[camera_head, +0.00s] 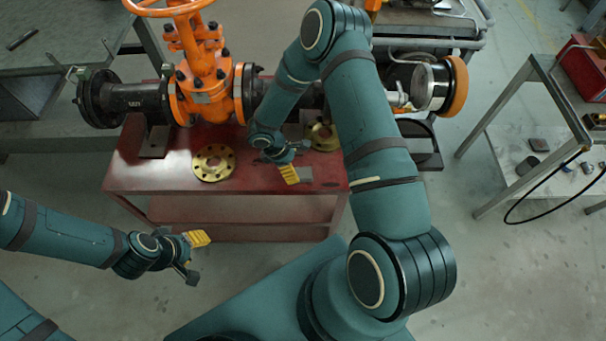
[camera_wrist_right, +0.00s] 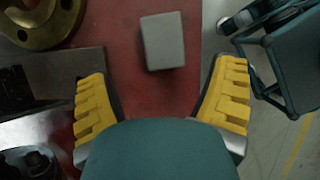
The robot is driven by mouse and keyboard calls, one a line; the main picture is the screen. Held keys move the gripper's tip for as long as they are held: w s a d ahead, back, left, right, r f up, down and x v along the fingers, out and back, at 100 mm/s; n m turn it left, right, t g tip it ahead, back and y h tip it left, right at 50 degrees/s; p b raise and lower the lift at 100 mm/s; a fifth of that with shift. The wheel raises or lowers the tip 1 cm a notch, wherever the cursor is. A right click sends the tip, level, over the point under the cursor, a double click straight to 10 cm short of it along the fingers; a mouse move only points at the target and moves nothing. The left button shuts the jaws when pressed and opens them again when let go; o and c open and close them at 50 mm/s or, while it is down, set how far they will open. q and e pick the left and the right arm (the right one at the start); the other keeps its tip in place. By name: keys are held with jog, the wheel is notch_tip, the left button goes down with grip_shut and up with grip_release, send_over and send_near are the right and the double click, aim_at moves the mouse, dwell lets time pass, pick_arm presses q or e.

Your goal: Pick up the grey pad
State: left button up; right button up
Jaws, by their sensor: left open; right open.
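The grey pad (camera_wrist_right: 163,40) is a small block with rounded corners. It lies flat on the red table top in the right wrist view, beyond and between my right fingertips, apart from both. It also shows in the head view (camera_head: 306,174), close beside my right gripper (camera_head: 294,164) near the table's front edge. My right gripper's yellow fingers (camera_wrist_right: 160,98) are spread wide with nothing between them. My left gripper (camera_head: 198,256) is open and empty, in front of the table and to its left.
The red table (camera_head: 135,178) carries an orange gate valve (camera_head: 205,65) with black pipe flanges. A brass flange ring (camera_head: 213,163) lies left of my right gripper and another (camera_head: 322,137) behind it. A metal bench (camera_head: 515,150) stands at the right, across open floor.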

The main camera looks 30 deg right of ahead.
aim_at(302, 172)
jog(key=shift+s+d+r+x, duration=0.1)
jog(key=shift+s+d+x, duration=0.05)
jog(key=shift+x, duration=0.8)
jog(key=shift+s+d+r+x, duration=0.1)
jog(key=shift+s+x, duration=0.05)
jog(key=shift+x, duration=0.8)
jog(key=shift+s+d+r+x, duration=0.1)
jog(key=shift+s+d+x, duration=0.05)
jog(key=shift+x, duration=0.8)
jog(key=shift+c, duration=0.3)
jog(key=c, duration=1.2)
